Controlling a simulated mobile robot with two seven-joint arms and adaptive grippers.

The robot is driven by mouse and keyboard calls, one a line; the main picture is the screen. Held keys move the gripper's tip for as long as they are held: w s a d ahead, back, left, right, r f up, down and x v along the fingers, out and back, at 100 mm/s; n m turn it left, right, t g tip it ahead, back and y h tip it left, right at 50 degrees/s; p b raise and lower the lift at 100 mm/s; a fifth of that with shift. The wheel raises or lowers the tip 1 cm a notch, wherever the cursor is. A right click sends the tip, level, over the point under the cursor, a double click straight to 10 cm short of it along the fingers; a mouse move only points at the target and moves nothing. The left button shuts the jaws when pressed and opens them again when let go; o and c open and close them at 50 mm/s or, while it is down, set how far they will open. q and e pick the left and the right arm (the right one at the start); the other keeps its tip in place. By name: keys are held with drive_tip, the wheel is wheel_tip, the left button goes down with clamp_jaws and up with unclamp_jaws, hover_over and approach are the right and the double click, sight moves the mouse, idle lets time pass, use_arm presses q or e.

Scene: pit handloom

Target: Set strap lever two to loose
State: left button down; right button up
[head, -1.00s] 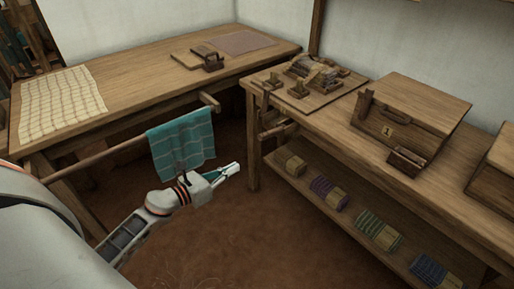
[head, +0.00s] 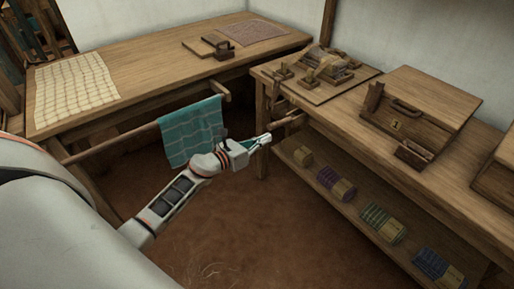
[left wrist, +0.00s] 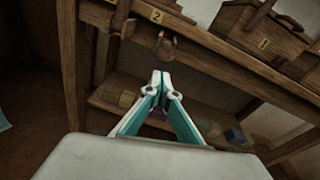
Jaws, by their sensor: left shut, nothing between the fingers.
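My left gripper (head: 266,139) is shut and empty, at the left end of the right-hand bench, just below its top. In the left wrist view, its closed fingertips (left wrist: 160,78) point at the bench front. A plate marked 2 (left wrist: 156,16) is on that front. A brown wooden lever-like piece (left wrist: 166,46) juts out just below the plate, ahead of the fingertips with a visible gap in that view. In the head view a wooden bar (head: 291,121) lies just past the fingertips; I cannot tell its exact setting. My right gripper is out of view.
A box marked 1 (head: 410,108) and a board with wooden fittings (head: 313,90) are on the bench. Its lower shelf (head: 305,185) holds several cloth bundles. A teal cloth (head: 192,133) hangs on a rod behind my left arm. The floor (head: 225,240) is clear.

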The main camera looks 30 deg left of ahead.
use_arm(q)
drive_tip(key=shift+w+r, duration=0.2)
drive_tip(key=shift+r, duration=0.35)
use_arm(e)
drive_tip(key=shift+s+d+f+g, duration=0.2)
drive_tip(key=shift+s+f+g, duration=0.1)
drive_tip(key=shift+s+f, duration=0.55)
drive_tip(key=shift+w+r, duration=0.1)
